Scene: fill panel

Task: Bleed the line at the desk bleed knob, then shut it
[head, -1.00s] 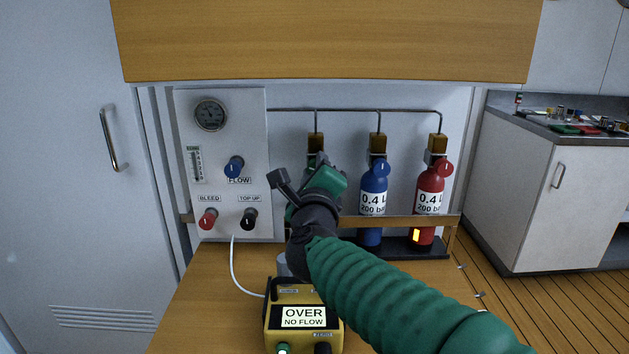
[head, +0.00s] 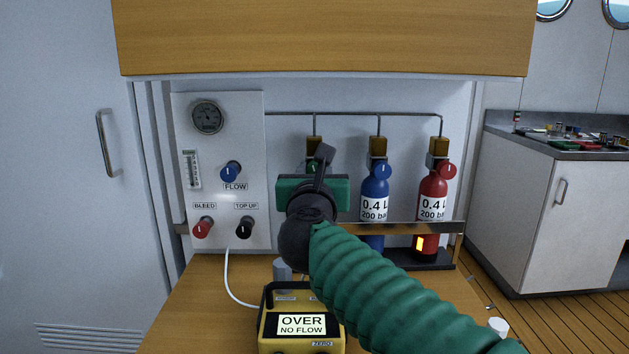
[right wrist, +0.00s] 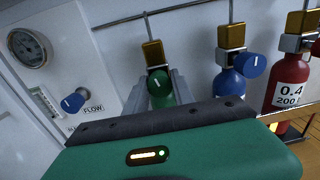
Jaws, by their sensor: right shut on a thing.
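The red bleed knob (head: 203,228), labelled BLEED, is at the lower left of the white panel (head: 222,130), its white mark about upright. My right gripper (head: 312,193) is well to the right of it, in front of the green bottle, and hides most of that bottle in the head view. In the right wrist view my right gripper's grey fingers (right wrist: 160,90) are shut on the green bottle's knob (right wrist: 158,84). The bleed knob is not clearly visible in the right wrist view. My left gripper is out of view.
The blue FLOW knob (head: 231,172) and black TOP UP knob (head: 244,228) share the panel with a gauge (head: 207,117). A yellow meter (head: 300,325) reads OVER, NO FLOW. A wooden cabinet (head: 320,38) overhangs.

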